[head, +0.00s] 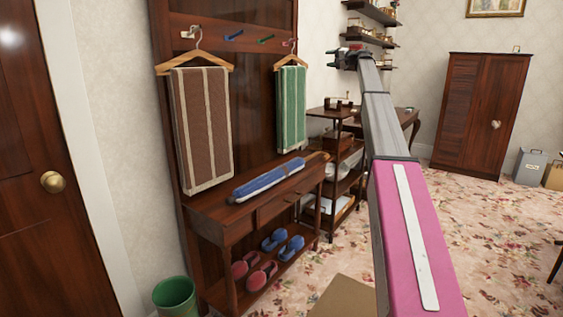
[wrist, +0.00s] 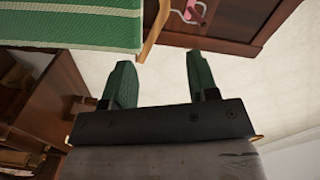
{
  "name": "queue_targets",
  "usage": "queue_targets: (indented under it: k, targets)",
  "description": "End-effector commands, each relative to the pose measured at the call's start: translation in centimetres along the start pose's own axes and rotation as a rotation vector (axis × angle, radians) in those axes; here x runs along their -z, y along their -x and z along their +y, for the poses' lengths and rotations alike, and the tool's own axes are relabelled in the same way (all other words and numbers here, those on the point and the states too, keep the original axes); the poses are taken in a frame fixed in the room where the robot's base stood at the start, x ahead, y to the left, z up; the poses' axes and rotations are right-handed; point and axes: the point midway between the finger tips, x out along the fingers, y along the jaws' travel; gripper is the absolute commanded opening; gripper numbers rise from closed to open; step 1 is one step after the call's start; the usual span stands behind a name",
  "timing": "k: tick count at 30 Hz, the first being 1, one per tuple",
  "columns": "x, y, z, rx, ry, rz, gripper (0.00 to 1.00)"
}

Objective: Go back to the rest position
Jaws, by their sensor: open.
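My arm reaches up and away in the head view, with my gripper (head: 347,57) at its far end, near the wall shelves and right of the hanging green towel. In the wrist view my gripper (wrist: 163,84) shows two green fingers spread apart with nothing between them. The green striped towel (head: 291,108) hangs on a wooden hanger from the rack and is apart from the fingers. It also shows in the wrist view (wrist: 70,27), at the upper left.
A wooden hall stand (head: 215,218) holds a brown striped towel (head: 202,127), a blue rolled item (head: 268,178) and slippers. A shelf unit (head: 343,188) stands beside it. A green bin (head: 175,296) is lower left. A wardrobe (head: 484,113) stands at back right. Carpet at right is mostly clear.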

Motion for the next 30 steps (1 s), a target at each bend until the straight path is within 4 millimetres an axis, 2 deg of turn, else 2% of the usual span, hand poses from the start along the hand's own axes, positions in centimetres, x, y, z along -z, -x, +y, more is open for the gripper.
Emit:
queue_targets:
  k: [8,14,17,20,26,30]
  targets:
    - [-3.1,-0.1,4.1,-0.056,0.001,-0.013,0.54]
    - [-6.5,-0.1,8.5,-0.122,0.003,-0.028,0.54]
    - [-8.9,0.1,11.2,-0.164,0.005,-0.040,0.54]
    - [-12.1,0.4,14.8,-0.220,0.007,-0.056,0.54]
    - [-21.0,1.9,24.1,-0.377,0.017,-0.106,0.54]
    - [-27.7,3.6,30.2,-0.494,0.028,-0.151,0.54]
